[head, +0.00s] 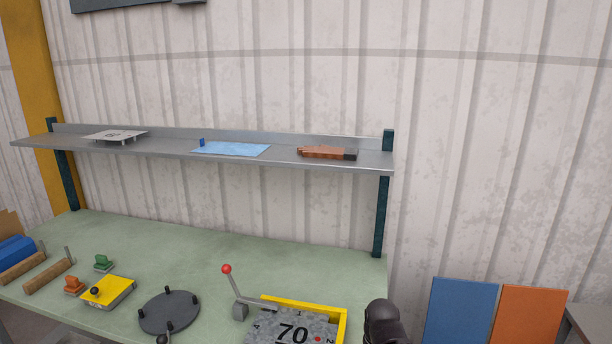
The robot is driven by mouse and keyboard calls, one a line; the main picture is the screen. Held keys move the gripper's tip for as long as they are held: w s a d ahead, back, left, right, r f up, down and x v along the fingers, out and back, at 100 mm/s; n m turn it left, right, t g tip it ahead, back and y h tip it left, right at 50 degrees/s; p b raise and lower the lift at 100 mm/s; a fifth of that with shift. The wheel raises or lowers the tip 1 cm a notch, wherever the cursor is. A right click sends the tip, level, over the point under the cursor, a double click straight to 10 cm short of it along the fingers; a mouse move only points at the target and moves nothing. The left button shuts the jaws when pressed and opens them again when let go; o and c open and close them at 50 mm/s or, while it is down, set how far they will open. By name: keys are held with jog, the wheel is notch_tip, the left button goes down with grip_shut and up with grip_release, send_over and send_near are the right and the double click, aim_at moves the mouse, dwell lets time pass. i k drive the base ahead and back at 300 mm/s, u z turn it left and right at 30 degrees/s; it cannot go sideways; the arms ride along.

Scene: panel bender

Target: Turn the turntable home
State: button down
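The turntable (156,316), a dark grey round disc with several short black pegs standing on it, lies on the green bench top near the bottom edge of the head view. One peg or knob at its front edge is partly cut off by the frame. I cannot tell its turned angle from any clear mark. A dark rounded part at the bottom, right of the bench, looks like my arm. My gripper is not in view.
A shelf (250,163) hangs above. Blue and orange panels stand at right.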

aim_at(167, 312)
jog(key=u, duration=1.25)
